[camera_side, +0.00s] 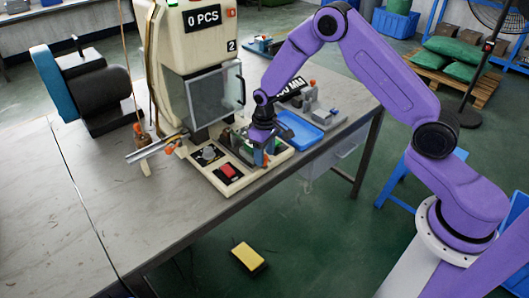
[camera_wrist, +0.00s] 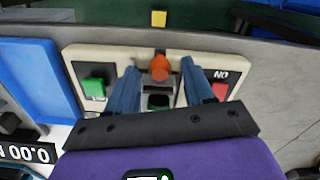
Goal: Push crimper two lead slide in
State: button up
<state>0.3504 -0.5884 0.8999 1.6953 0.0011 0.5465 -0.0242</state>
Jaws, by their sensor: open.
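The crimper marked 2 (camera_side: 183,58) stands on the bench, a cream press with a counter reading 0 PCS. My gripper (camera_side: 262,146) is low over the right part of its cream base (camera_side: 205,175). In the wrist view my gripper (camera_wrist: 158,68) has its two blue fingers apart, with an orange knob (camera_wrist: 160,69) between them. The knob looks like the slide's handle; I cannot tell whether the fingers touch it. A dark slot (camera_wrist: 159,101) shows below it. My gripper hides most of the slide in the side view.
A green button (camera_wrist: 94,88) and a red button (camera_wrist: 220,91) flank the fingers on the base. A blue tray (camera_side: 300,133) and a grey fixture (camera_side: 322,117) lie to the right. A yellow pedal (camera_side: 248,256) is on the floor. The bench's front left is clear.

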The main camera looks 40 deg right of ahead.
grip_shut()
jog(key=w, duration=0.9)
jog(key=shift+w, duration=0.8)
jog(key=shift+r, duration=0.1)
grip_release()
notch_tip(320, 180, up, 17)
jog(key=shift+r, duration=0.15)
